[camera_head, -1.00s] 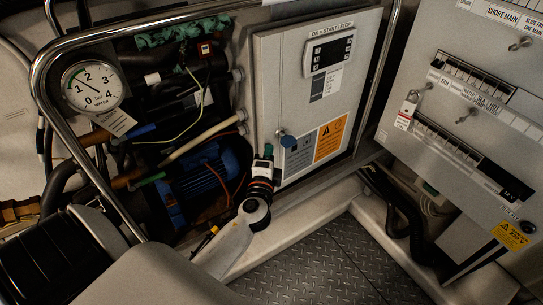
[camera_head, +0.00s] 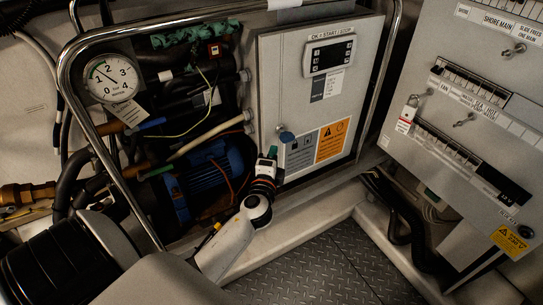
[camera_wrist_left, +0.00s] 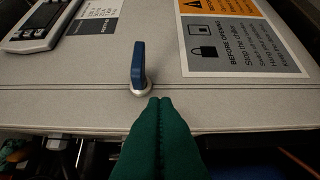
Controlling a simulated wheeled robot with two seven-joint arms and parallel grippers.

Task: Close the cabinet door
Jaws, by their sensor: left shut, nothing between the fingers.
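The grey cabinet door (camera_head: 283,95) is in the middle of the head view, with a display panel (camera_head: 329,57), labels and a blue latch knob (camera_head: 287,136) near its lower left edge. It looks about flush with its box; I cannot tell whether a small gap is left. My left gripper (camera_head: 273,152) is shut and empty, just below and left of the knob. In the left wrist view its green fingertips (camera_wrist_left: 161,103) meet at the door's edge, close to the blue knob (camera_wrist_left: 139,68). Whether they touch the door is unclear. My right gripper is not in view.
A chrome rail (camera_head: 75,50) frames the open pump bay with a pressure gauge (camera_head: 111,78), hoses and a blue motor (camera_head: 205,175). A breaker panel (camera_head: 455,60) stands at the right. The checker-plate floor (camera_head: 320,270) is clear.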

